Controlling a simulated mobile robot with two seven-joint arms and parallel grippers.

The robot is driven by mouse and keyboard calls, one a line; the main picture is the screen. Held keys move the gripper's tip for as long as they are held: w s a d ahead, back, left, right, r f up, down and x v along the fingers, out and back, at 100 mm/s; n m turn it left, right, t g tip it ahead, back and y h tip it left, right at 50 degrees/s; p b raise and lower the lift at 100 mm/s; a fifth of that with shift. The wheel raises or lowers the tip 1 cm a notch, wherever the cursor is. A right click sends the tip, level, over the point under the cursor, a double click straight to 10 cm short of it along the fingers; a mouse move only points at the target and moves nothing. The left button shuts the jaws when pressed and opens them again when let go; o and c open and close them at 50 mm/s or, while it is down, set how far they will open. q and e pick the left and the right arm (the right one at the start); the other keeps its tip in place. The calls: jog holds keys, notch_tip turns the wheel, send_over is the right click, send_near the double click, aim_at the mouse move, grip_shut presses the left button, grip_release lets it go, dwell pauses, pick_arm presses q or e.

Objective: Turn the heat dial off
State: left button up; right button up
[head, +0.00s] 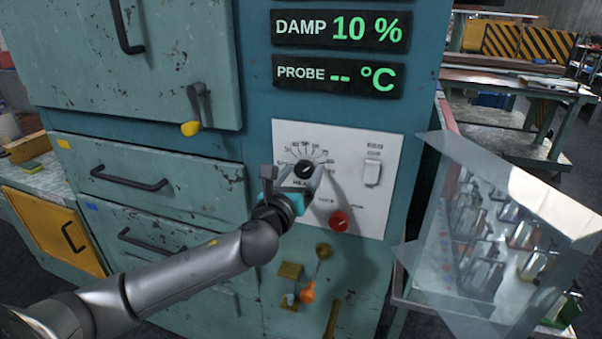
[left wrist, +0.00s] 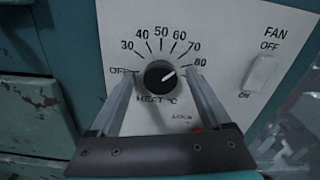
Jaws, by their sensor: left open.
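The heat dial (head: 305,169) is a small round black knob on a white control plate (head: 378,208). OFF is printed at the left end of the scale. My left gripper (head: 291,174) is in front of the plate. In the left wrist view its two fingers (left wrist: 159,80) are open, one on each side of the dial, with gaps between them and the knob. My right gripper is not in view.
A red knob (head: 339,221) marked LOCK sits below the dial, and a white fan switch (head: 372,172) is to the right. Displays (head: 338,76) are above. An orange-tipped lever (head: 307,292) is below. A clear case (head: 500,235) of metal parts stands at right.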

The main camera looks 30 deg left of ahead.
pick_arm(q)
grip_shut()
dwell(0.8)
